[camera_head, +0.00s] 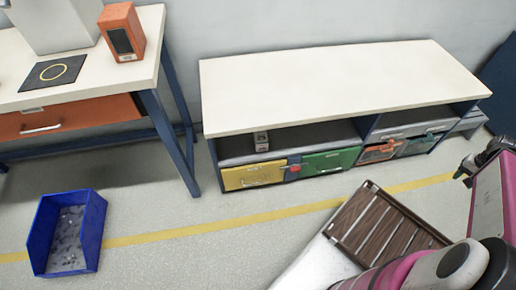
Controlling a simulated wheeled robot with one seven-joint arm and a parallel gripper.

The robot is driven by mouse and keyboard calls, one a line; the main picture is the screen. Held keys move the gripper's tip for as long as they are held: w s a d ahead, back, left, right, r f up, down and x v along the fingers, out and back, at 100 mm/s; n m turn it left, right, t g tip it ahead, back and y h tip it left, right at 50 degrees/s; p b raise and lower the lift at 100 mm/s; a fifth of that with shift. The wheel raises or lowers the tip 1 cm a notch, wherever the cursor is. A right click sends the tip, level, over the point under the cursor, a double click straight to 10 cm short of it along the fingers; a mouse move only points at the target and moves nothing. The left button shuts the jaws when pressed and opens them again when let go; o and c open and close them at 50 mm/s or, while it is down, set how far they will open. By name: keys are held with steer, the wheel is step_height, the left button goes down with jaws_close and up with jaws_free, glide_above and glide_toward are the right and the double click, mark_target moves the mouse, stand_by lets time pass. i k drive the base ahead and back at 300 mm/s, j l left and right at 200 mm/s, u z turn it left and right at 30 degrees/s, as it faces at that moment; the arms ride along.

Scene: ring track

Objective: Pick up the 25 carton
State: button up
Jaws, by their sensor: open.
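The white bench (330,80) overhangs the shelf. Yellow (240,178) and green (345,159) drawers sit below the carton. A blue bin (92,232) stands on the floor at left. An orange box (127,15) stands on the left table (100,75).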

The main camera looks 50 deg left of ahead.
mark_target(260, 139)
steer(key=l+u, duration=0.1)
steer(key=u, duration=2.3)
steer(key=j+z, duration=0.1)
steer(key=z, duration=0.75)
steer(key=k+j+z, duration=0.7)
steer(key=i+j, duration=0.1)
